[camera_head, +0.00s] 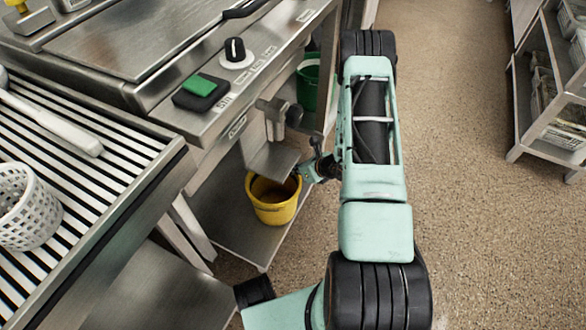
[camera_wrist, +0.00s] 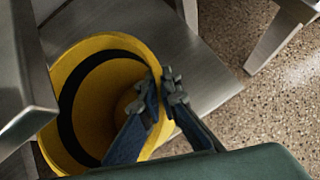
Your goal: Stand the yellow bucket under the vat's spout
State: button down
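The yellow bucket (camera_head: 273,207) is upright at the lower steel shelf, below the vat's spout (camera_head: 275,122) and partly behind a sloping steel plate (camera_head: 272,160). I cannot tell whether its base rests on the shelf. In the wrist view the bucket (camera_wrist: 85,70) shows its open mouth and a dark band inside. My gripper (camera_head: 318,170) is at the bucket's right rim. In the wrist view my gripper's fingertips (camera_wrist: 162,88) pinch the rim, one finger inside the bucket and one outside. The vat (camera_head: 140,35) stands above, with a control panel along its front.
A green bucket (camera_head: 308,82) stands farther back under the counter. A slatted table (camera_head: 75,175) with a white perforated basket (camera_head: 27,207) is at the left. The lower shelf (camera_head: 225,215) has bare room left of the bucket. The floor (camera_head: 460,150) at right is clear.

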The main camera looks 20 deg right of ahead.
jog(key=shift+f, duration=0.5)
jog(key=c, duration=2.1)
grip_release()
